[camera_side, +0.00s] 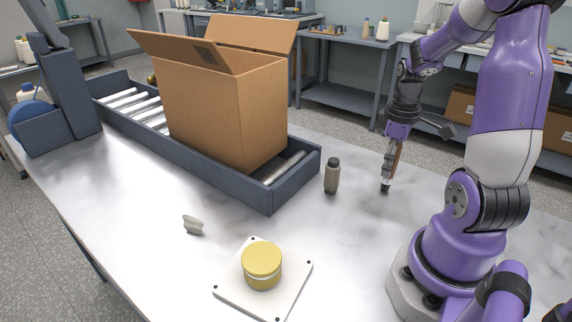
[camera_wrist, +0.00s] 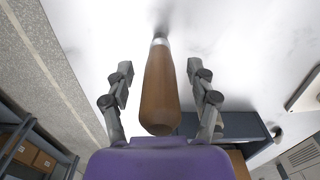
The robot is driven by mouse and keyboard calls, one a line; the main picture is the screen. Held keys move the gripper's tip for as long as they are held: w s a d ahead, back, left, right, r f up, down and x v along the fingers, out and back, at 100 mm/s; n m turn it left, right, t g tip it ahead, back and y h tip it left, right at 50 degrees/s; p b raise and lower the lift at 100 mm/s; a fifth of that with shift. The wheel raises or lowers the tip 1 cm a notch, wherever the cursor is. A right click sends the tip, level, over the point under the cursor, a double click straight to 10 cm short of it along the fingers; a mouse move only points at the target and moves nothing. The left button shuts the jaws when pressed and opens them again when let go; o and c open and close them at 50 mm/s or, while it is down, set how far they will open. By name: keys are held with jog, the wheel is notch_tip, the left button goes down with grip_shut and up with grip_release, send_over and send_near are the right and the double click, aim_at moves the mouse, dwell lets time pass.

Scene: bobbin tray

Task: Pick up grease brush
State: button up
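The grease brush has a brown wooden handle (camera_wrist: 160,95) and a metal collar (camera_wrist: 159,38). In the side view the brush (camera_side: 386,186) stands roughly upright on the white marbled table, its dark lower end down, right of the middle. My gripper (camera_side: 394,150) is above it, pointing down around the handle. In the wrist view my gripper (camera_wrist: 160,72) has its two fingers apart, one on each side of the handle, with a clear gap on both sides. The bristle end is blurred against the bright table in the wrist view.
A dark capped bottle (camera_side: 332,176) stands left of the brush. An open cardboard box (camera_side: 225,110) sits on a roller conveyor (camera_side: 270,199) behind. A yellow round tin (camera_side: 262,264) rests on a white plate (camera_side: 293,290). A small grey piece (camera_side: 193,225) lies at left.

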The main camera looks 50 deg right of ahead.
grip_shut()
jog(key=shift+r, duration=0.1)
